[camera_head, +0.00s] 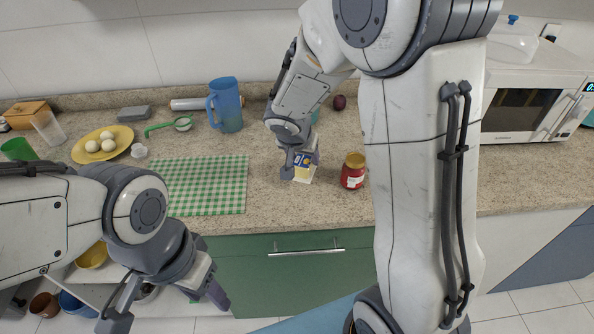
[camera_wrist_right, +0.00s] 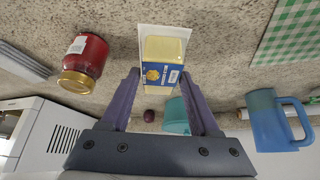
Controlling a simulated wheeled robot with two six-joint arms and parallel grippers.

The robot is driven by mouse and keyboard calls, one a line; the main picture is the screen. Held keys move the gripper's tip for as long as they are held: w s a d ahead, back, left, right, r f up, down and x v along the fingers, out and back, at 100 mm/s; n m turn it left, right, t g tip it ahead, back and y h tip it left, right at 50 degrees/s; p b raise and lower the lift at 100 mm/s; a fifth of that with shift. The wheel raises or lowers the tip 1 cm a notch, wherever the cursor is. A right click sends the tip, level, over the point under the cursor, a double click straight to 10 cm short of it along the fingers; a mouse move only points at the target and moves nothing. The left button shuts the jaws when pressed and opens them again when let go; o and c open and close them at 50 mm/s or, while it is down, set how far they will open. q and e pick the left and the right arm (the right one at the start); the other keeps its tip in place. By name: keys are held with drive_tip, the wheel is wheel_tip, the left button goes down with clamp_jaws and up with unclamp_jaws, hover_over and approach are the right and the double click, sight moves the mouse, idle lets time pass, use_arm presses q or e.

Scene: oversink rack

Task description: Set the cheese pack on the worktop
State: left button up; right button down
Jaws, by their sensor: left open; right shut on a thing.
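The cheese pack (camera_head: 304,172), yellow, white and blue, is upright near the front of the speckled worktop (camera_head: 275,205). My right gripper (camera_head: 299,160) reaches down from above and is shut on it. In the right wrist view the cheese pack (camera_wrist_right: 163,60) sits between the two fingertips (camera_wrist_right: 160,78). I cannot tell whether its base touches the worktop or is slightly above it. My left gripper (camera_head: 165,303) is open and empty, in front of the counter and below its edge.
A red jar (camera_head: 353,172) stands close to the right of the pack. A green checked cloth (camera_head: 205,184) lies to the left. Behind are a blue jug (camera_head: 226,104), a dark red onion (camera_head: 339,102) and a yellow plate (camera_head: 85,157) with eggs. A microwave (camera_head: 530,105) stands right.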

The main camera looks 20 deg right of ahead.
drive_tip(key=shift+w+a+f, duration=0.4)
drive_tip(key=shift+w+a, duration=0.15)
drive_tip(key=shift+f+b, duration=0.45)
drive_tip(key=shift+f, duration=1.55)
drive_tip(key=shift+f, duration=0.1)
drive_tip(key=shift+c, duration=0.6)
unclamp_jaws()
